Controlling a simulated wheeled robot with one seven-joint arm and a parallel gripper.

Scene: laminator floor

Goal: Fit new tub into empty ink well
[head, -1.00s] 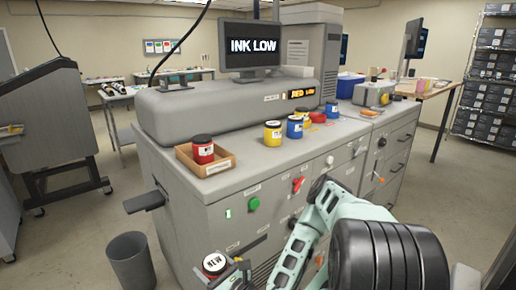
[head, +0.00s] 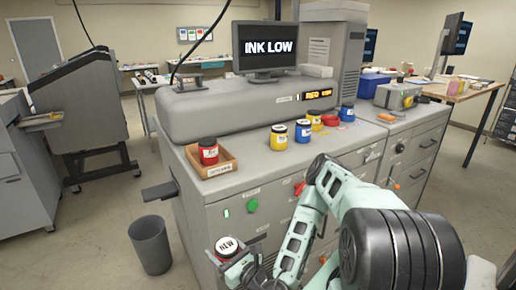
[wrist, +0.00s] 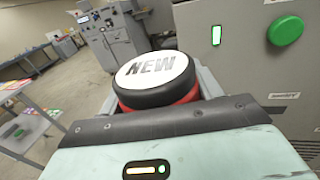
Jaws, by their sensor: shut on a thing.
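The new tub (head: 227,246) has a white lid marked NEW and a black rim; its red body shows in the wrist view (wrist: 165,98). My gripper (head: 236,262) is shut on it and holds it upright in front of the grey machine (head: 255,190), below the level of its top. On the machine top stand yellow tubs (head: 278,138) and blue tubs (head: 303,131). A flat red patch (head: 331,120) lies among them, with no tub on it; whether it is the empty ink well I cannot tell.
A red tub (head: 208,152) stands in a brown tray (head: 228,166) at the top's left end. The monitor (head: 265,46) reads INK LOW. A shelf (head: 160,192) juts from the machine's left side, above a grey bin (head: 150,245).

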